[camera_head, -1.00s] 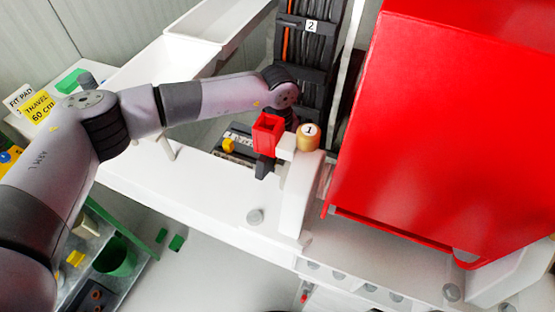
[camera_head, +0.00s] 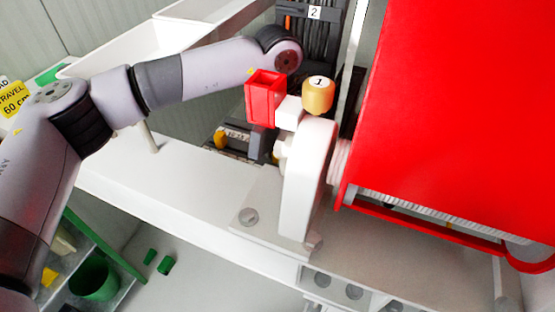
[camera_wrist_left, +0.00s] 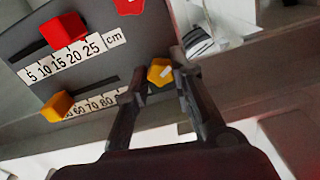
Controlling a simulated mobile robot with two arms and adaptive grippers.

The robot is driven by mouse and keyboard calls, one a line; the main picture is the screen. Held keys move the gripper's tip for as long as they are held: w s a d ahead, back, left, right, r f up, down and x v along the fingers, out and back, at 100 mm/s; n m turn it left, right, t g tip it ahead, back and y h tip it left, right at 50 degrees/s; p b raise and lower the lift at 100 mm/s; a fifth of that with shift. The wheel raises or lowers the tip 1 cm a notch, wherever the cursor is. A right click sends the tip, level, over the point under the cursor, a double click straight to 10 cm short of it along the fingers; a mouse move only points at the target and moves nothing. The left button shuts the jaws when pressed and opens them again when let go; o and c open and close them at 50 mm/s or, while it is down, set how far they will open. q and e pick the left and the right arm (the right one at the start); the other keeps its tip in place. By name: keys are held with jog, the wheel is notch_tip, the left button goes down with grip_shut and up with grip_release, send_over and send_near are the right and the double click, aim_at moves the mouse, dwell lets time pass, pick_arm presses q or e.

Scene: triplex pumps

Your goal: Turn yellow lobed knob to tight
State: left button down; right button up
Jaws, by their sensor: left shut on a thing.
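The yellow lobed knob (camera_wrist_left: 158,71) shows in the left wrist view, between the two dark fingertips of my left gripper (camera_wrist_left: 161,75). The gripper is shut on it. The knob has a small pale mark on its face, and its lower sides are partly hidden by the fingers. I cannot tell from its face how tight it is. In the head view the knob and my left gripper are hidden behind the wrist, the red box-like part and the white fitting. My right gripper is in neither view.
A grey scale panel (camera_wrist_left: 83,82) carries a red block (camera_wrist_left: 63,29) and a yellow block (camera_wrist_left: 57,106). In the head view, a red box-like part (camera_head: 262,102), a gold cap marked 1 (camera_head: 318,97) and a white housing (camera_head: 305,185) crowd my wrist. A large red cover (camera_head: 450,110) fills the right.

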pick_arm(q)
jog(key=m+b, duration=0.2)
jog(key=m, duration=0.1)
jog(key=shift+f+b, duration=0.1)
jog(key=shift+b, duration=0.2)
jog(key=shift+m+b, duration=0.6)
jog(key=shift+m, duration=0.7)
jog(key=c, duration=1.4)
grip_release()
notch_tip(320, 180, up, 12)
